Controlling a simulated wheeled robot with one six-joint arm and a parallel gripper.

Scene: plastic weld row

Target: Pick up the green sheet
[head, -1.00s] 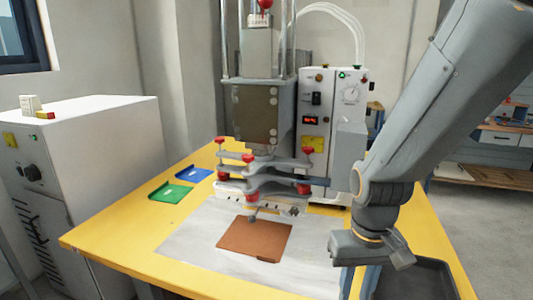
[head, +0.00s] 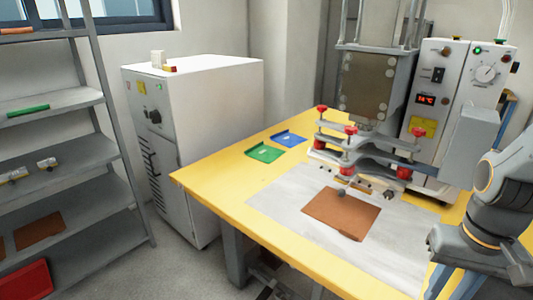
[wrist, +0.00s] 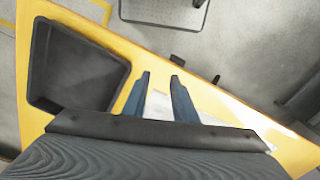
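A flat green piece (head: 264,153) with a small raised tab lies on the yellow table, near its back left edge in the head view. A second green item (head: 28,110), thin and long from this angle, lies on a grey shelf at far left; I cannot tell which is the sheet. My gripper (head: 455,283) is at the lower right of the head view, over the table's right side, far from both. In the wrist view my gripper (wrist: 160,80) has its two blue fingers apart with nothing between them.
A blue piece (head: 289,139) lies beside the green one. A brown sheet (head: 342,213) lies on the pale mat (head: 280,204) before the welding press (head: 370,85). A white cabinet (head: 190,130) stands between shelf and table. A black tray (wrist: 75,55) is near my gripper.

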